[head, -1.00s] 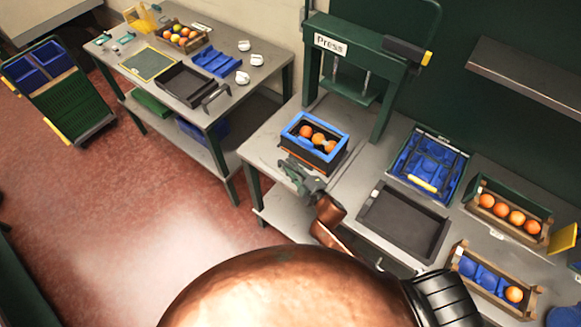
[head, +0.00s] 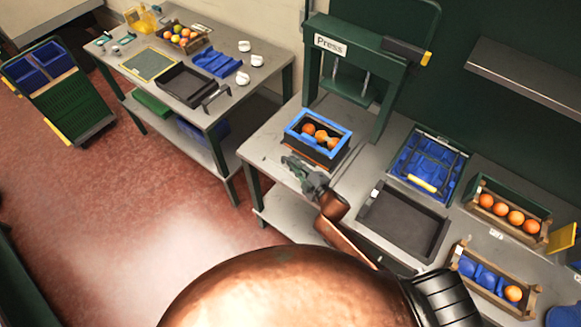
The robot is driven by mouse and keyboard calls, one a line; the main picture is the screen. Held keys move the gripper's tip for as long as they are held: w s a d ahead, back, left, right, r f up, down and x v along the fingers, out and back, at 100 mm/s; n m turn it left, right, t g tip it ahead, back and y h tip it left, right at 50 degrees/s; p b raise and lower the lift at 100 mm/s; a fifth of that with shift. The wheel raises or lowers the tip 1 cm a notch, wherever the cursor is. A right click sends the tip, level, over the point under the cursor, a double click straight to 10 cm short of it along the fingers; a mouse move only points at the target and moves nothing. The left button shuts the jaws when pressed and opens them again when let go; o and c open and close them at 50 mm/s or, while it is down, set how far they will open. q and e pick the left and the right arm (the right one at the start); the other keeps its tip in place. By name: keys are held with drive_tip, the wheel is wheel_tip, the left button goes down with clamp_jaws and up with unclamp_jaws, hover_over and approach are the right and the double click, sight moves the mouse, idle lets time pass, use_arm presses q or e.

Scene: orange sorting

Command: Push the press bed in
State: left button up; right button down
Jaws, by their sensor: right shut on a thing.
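The green press (head: 372,60), labelled "Press", stands at the back of the right-hand bench. The press bed (head: 300,162) sticks out in front of it, largely hidden by a crate and my gripper. On it sits a blue-rimmed crate (head: 342,133) with several oranges (head: 320,135), still in front of the press opening. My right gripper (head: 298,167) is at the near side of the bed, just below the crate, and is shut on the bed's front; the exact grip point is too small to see. My left gripper is not in view.
Right of my gripper lies an empty dark tray (head: 402,222). Behind it is a blue tray with a frame (head: 428,165). Wooden crates with oranges (head: 508,212) stand further right. Bare bench top lies left of the bed. A second bench (head: 190,80) stands left.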

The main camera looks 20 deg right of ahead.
sight(309, 154)
drive_tip(key=w+d, duration=0.1)
drive_tip(key=d, duration=0.1)
drive_tip(key=w+d, duration=0.4)
drive_tip(key=shift+d, duration=0.1)
drive_tip(key=shift+s, duration=0.1)
drive_tip(key=c, duration=2.2)
unclamp_jaws()
drive_tip(key=shift+c, duration=0.2)
drive_tip(key=v, duration=1.2)
